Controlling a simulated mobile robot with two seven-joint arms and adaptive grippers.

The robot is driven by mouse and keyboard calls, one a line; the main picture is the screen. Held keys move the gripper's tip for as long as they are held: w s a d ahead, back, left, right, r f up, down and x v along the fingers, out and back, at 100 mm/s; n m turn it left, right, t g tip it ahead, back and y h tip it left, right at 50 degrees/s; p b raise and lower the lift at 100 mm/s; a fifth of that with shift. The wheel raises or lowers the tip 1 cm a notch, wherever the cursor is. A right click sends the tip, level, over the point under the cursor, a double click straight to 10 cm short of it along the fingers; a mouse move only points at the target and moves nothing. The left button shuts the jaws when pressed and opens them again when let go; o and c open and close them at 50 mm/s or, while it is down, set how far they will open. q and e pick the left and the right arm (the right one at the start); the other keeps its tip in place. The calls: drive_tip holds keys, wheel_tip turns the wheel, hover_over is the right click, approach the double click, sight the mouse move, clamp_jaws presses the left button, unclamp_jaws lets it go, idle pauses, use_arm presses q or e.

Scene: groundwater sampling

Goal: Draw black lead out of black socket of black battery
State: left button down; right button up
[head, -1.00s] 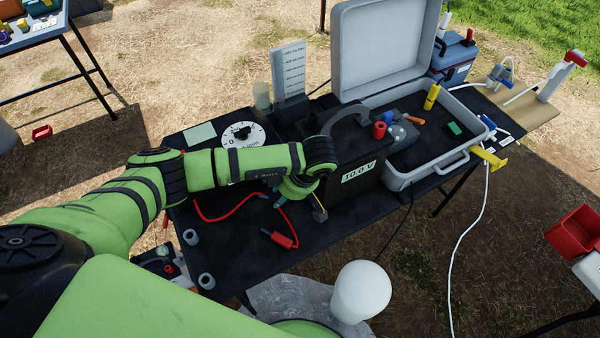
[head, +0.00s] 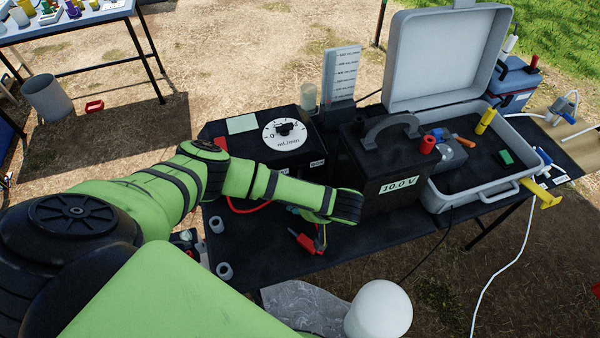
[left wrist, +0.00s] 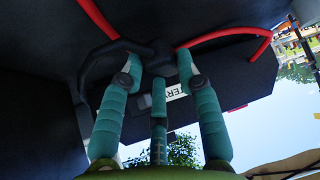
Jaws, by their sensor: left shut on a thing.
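The black battery (head: 365,190) stands on the dark table and has a white "10.0 V" label. My left wrist covers part of the area in front of it, and its black socket is not visible. In the left wrist view my left gripper (left wrist: 160,66) has teal fingers shut on the end of the black lead (left wrist: 150,47). The lead's cable (left wrist: 90,78) curves down at the left. I cannot tell whether the plug is in or out of the socket. My right gripper is not in view.
A red lead (left wrist: 215,36) crosses close behind the fingers. A red plug (head: 304,242) lies at the table's front. A dial box (head: 285,134) stands left of the battery, and an open grey case (head: 470,195) stands to its right. Small grey cylinders (head: 217,225) stand at the left edge.

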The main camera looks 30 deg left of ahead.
use_arm(q)
drive_tip(key=shift+f+b, duration=0.65)
drive_tip(key=shift+f, duration=0.25)
drive_tip(key=shift+s+f, duration=0.2)
drive_tip(key=shift+f, duration=0.05)
drive_tip(key=shift+s+d+f+b, duration=0.15)
drive_tip(key=shift+s+f+b, duration=0.2)
drive_tip(key=shift+b, duration=0.15)
drive_tip(key=c, duration=0.8)
unclamp_jaws()
drive_tip(key=shift+w+f, duration=0.1)
drive_tip(key=shift+w, duration=0.05)
drive_tip(key=shift+w+a+f, duration=0.15)
drive_tip(key=shift+w+a, duration=0.05)
drive_tip(key=shift+w, duration=0.1)
drive_tip(key=shift+s+r, duration=0.1)
drive_tip(key=shift+r, duration=0.1)
drive_tip(key=shift+d+r, duration=0.1)
